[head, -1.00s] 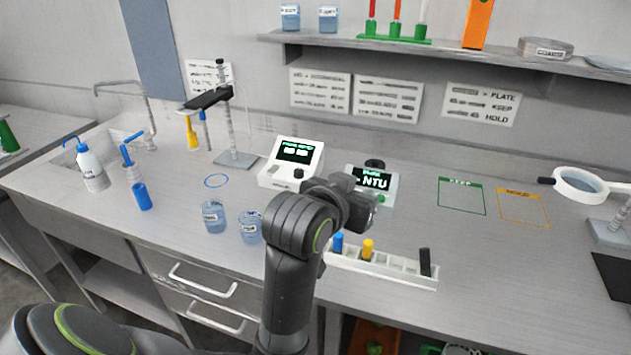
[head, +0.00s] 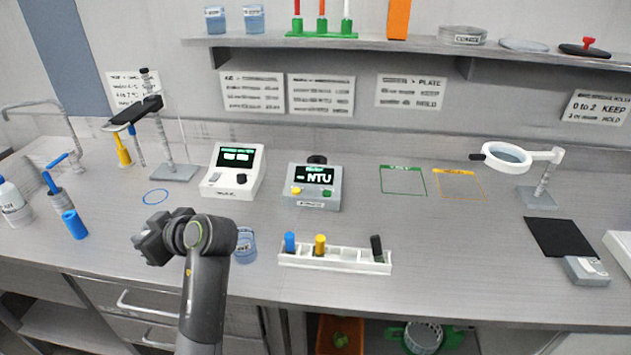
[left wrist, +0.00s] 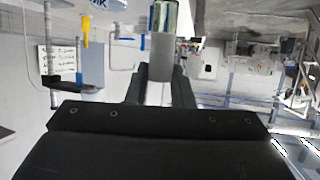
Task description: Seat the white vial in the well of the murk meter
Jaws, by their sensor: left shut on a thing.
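The murk meter (head: 312,187) is a grey box with a lit "NTU" screen, a yellow button and a green button; a dark round part shows behind its top. Whether its well is open or empty I cannot tell. My left gripper (head: 148,243) is over the bench to the left of the meter, clear of it. In the left wrist view it is shut on the white vial (left wrist: 161,55), a clear tube with a grey band and a white end. The vial is hidden in the head view. My right gripper is not in view.
A white rack (head: 345,259) with blue, yellow and black capped vials stands in front of the meter. A white instrument (head: 233,172) stands to its left. A beaker (head: 244,246) is beside my left arm. The bench right of the rack is clear up to a black mat (head: 555,238).

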